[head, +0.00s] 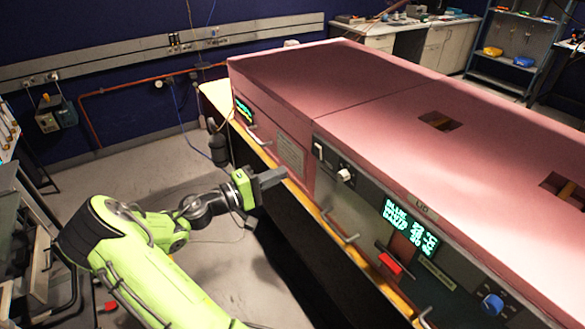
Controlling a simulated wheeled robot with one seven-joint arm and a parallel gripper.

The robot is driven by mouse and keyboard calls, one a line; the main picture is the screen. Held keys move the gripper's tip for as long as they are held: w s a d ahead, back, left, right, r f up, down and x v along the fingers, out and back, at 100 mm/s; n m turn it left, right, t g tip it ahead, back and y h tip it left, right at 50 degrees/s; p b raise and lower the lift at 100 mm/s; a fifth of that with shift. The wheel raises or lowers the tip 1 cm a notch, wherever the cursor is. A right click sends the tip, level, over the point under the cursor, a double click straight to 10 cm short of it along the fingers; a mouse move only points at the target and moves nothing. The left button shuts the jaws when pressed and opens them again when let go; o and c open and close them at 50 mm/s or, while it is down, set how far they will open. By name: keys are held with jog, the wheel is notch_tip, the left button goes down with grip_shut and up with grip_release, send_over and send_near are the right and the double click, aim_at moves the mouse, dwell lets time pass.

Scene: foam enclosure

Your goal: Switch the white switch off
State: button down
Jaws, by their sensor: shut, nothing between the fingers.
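The white switch (319,151) is a small upright white piece at the upper left end of the grey control panel, on the front of the pink enclosure (330,85). Its on or off position is too small to tell. My gripper (284,174) is shut and empty. In the picture it is left of the white switch and a little lower, pointing right toward the enclosure front. It appears apart from the switch, but the exact gap cannot be told. Nothing hides the switch.
A white knob (345,174), a lit display (410,228), a red handle (390,263) and a blue knob (492,303) are on the same front. Metal handles stick out below. A yellow edge (316,211) runs along the bottom. Open floor (150,165) lies at left.

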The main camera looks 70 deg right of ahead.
jog(key=v, duration=0.4)
jog(key=shift+w+a+f, duration=0.25)
jog(key=shift+w+a, duration=0.05)
